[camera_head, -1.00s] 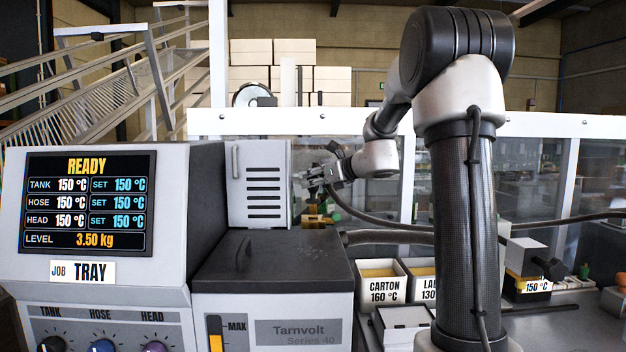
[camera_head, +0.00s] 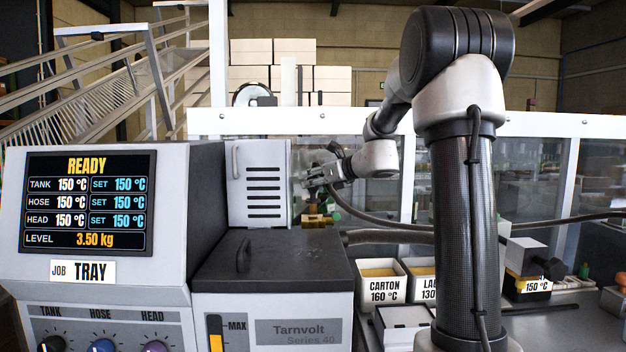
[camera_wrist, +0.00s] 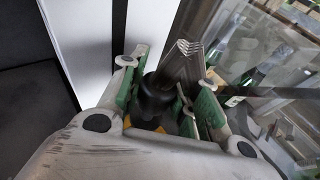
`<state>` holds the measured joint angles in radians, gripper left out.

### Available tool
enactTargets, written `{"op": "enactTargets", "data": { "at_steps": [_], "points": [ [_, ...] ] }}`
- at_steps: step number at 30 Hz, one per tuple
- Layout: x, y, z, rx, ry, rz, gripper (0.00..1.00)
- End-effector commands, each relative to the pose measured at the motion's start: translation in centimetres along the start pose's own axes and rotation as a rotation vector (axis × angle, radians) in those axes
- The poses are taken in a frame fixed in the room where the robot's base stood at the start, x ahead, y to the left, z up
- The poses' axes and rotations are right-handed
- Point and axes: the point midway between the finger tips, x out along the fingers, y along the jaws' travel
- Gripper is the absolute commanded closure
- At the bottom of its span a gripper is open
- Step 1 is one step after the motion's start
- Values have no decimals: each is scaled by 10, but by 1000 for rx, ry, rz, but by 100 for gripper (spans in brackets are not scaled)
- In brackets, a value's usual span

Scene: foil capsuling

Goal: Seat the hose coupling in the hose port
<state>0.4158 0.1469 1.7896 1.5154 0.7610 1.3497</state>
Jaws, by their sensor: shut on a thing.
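My gripper (camera_head: 318,181) is beside the right side of the white vented cabinet (camera_head: 262,184), and small in the head view. In the wrist view my gripper (camera_wrist: 163,88) has its green-padded fingers closed around a dark, rounded part, which looks like the hose coupling (camera_wrist: 153,97). A dark hose (camera_head: 372,215) runs from near the gripper down and to the right in the head view. The hose port cannot be made out in either view. Whether the coupling touches anything in front of it cannot be told.
The dark-lidded tank (camera_head: 272,262) is below the cabinet. A white guard rail (camera_head: 330,121) with clear panels runs behind.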

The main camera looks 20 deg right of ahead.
Motion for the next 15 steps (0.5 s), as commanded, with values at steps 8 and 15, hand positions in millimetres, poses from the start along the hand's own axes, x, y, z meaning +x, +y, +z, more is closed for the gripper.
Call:
{"op": "enactTargets", "data": {
  "at_steps": [8,15],
  "points": [
    [2,0,-7,1,0,1,96],
    [4,0,-13,1,0,1,96]
  ]
}}
